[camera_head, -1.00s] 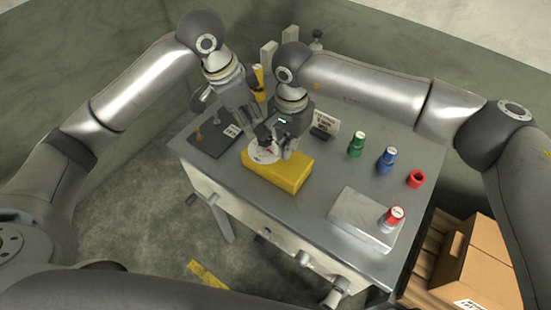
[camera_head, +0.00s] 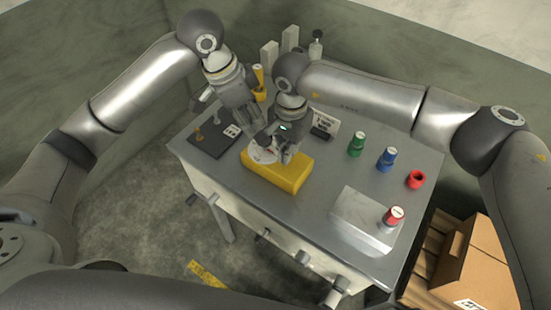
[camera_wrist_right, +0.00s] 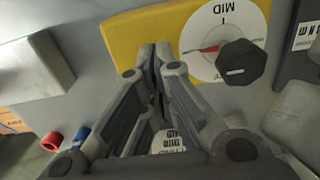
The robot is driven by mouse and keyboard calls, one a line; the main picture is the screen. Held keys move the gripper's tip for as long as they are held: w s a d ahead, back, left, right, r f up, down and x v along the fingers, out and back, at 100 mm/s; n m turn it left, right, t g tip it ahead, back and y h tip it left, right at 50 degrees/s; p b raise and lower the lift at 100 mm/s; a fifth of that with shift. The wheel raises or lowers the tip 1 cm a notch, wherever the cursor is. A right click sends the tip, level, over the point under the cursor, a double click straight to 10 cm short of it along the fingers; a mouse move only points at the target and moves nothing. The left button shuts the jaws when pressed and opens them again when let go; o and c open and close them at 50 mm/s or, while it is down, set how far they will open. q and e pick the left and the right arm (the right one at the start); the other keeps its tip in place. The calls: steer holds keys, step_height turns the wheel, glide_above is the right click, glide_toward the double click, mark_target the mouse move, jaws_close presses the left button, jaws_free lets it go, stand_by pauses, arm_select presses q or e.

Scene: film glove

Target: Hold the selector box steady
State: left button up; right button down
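The yellow selector box (camera_head: 281,176) sits on the grey workbench; it also shows in the right wrist view (camera_wrist_right: 138,31). Its white dial (camera_wrist_right: 213,22) is marked MID, with a red pointer (camera_wrist_right: 203,49) pointing left in that view and a black knob (camera_wrist_right: 241,62). My right gripper (camera_wrist_right: 154,49) is over the box beside the dial, its fingertips close together with nothing visible between them. Contact with the box cannot be told. My left gripper (camera_head: 262,136) reaches down by the dial's far side; its fingertips are partly hidden.
Green (camera_head: 356,145), blue (camera_head: 386,160) and red (camera_head: 415,180) pieces stand at the right. A grey block (camera_head: 362,218) and red-topped knob (camera_head: 392,216) are near the front right. A dark mat (camera_head: 213,140) lies left; a small sign (camera_head: 325,122) stands behind.

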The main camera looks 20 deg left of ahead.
mark_target(277, 162)
steer(key=shift+f, duration=0.15)
steer(key=shift+f, duration=0.7)
steer(key=shift+f, duration=0.3)
stand_by(0.4)
steer(key=shift+s+d+f, duration=0.1)
steer(key=shift+s+f, duration=0.1)
steer(key=shift+f, duration=0.1)
stand_by(1.2)
